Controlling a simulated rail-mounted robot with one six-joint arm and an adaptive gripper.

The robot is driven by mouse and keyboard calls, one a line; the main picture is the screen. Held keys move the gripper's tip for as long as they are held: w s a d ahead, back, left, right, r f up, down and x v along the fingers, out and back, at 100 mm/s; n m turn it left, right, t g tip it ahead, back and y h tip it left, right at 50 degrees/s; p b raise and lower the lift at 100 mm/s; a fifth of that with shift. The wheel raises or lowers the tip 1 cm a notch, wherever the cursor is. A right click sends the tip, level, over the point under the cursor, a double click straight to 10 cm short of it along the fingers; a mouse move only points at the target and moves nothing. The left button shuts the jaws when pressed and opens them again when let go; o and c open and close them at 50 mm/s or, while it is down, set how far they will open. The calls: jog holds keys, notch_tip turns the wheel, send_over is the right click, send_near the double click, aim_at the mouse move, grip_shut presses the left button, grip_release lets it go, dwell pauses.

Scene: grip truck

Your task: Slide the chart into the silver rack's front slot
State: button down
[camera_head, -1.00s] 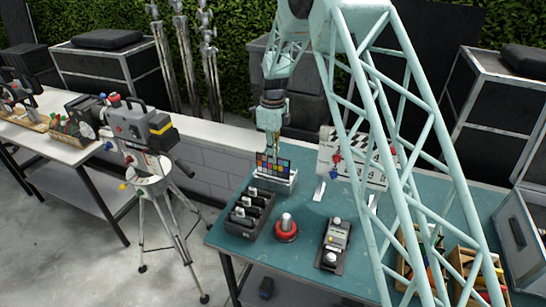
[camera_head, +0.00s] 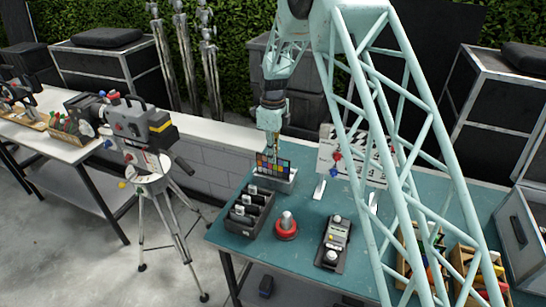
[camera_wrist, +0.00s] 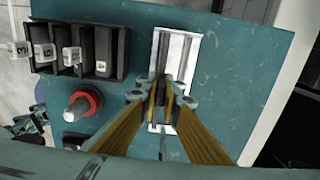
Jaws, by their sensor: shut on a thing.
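The chart (camera_head: 271,166), a dark card with coloured squares, hangs upright below my gripper (camera_head: 272,148). My gripper is shut on the chart's top edge. The silver rack (camera_head: 286,187) stands on the teal table directly below and behind the chart's lower edge. In the wrist view the rack (camera_wrist: 194,46) is a pale block with dark slots, partly hidden by my gripper (camera_wrist: 164,98). The chart shows there only as a thin dark edge between the fingertips. I cannot tell whether its lower edge is inside a slot or just above it.
A handheld meter (camera_head: 334,243) lies further right. A clapperboard (camera_head: 352,160) stands to the right of the rack. Bare teal tabletop separates these.

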jog(key=b, duration=0.3)
send_over(273, 176)
jog(key=shift+w+f, duration=0.2)
jog(key=shift+f, duration=2.5)
dwell(0.4)
jog(key=c, duration=2.8)
grip_release()
jog(key=shift+r, duration=0.1)
jog(key=shift+r, duration=5.95)
